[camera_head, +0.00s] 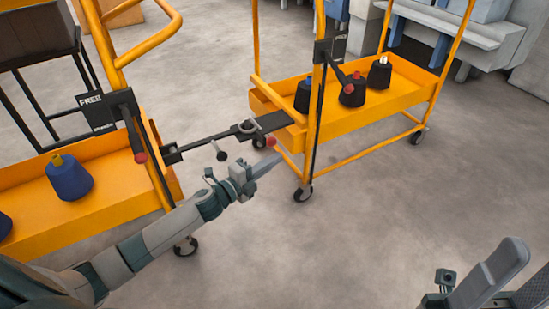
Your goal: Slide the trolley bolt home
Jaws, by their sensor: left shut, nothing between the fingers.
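Two yellow trolleys stand apart: the left trolley (120,195) and the right trolley (345,122). A dark bar (210,139) spans the gap between them, with a grey ring (249,126) near its right end. A black ball knob (222,156) hangs below the bar and a red knob (270,141) sits at its right end. I cannot tell which of these belongs to the bolt. My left gripper (262,167) is shut and empty, just below the red knob. My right gripper (492,275) shows only partly at the bottom right; its jaw state is unclear.
A black lever with a red tip (140,157) and a FREE sign (92,101) are on the left trolley. Yarn cones stand on both trolleys, including a blue one (69,178). Castors (303,194) stand on open grey floor. Machines (470,40) line the back right.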

